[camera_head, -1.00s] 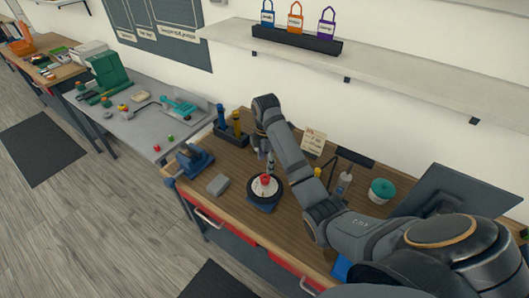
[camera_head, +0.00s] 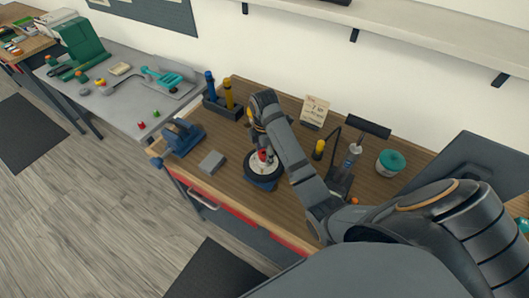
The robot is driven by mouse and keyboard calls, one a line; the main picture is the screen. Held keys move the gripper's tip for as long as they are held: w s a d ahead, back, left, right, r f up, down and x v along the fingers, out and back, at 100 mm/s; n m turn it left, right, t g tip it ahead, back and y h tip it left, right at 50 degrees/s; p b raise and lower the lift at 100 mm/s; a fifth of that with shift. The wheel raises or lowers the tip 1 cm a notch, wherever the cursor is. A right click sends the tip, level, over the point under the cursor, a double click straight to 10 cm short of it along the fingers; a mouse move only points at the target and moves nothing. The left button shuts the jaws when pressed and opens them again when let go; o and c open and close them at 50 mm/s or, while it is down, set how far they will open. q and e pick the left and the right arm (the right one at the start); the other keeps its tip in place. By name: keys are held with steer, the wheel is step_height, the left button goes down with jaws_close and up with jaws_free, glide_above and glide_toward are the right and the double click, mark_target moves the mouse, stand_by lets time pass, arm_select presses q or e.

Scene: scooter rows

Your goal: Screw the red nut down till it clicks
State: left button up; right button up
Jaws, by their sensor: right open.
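The red nut (camera_head: 264,155) sits at the middle of a round white-topped fixture with a dark blue base (camera_head: 262,183) on the wooden workbench. My right gripper (camera_head: 263,149) points down just over the nut, with its fingers at or around it. The gripper is open; whether a finger touches the nut is too small to tell. My right arm comes in from the lower right and hides part of the bench behind it. My left gripper is not in view.
A grey block (camera_head: 211,162) and a blue vise (camera_head: 183,137) stand left of the fixture. A holder with blue and yellow tools (camera_head: 222,104) is behind. A card (camera_head: 314,112), a lamp-like stand and a teal-lidded jar (camera_head: 390,163) are to the right. A shelf hangs above.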

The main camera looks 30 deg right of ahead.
steer(key=shift+s+r, duration=0.1)
steer(key=shift+s, duration=0.05)
steer(key=c, duration=0.3)
steer(key=shift+c, duration=1.3)
steer(key=c, duration=0.4)
steer(key=shift+m+p, duration=0.5)
steer(key=shift+p, duration=0.2)
steer(key=shift+m+p, duration=2.2)
steer(key=shift+p, duration=0.05)
steer(key=shift+m+p, duration=0.4)
steer(key=shift+m, duration=0.4)
steer(key=shift+f+m, duration=0.3)
steer(key=shift+m, duration=0.7)
steer(key=m, duration=0.4)
steer(key=shift+c, duration=0.2)
steer(key=m, duration=0.4)
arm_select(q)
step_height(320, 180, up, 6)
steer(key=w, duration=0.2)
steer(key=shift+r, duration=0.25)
arm_select(e)
steer(key=m, duration=0.4)
steer(key=shift+m, duration=0.4)
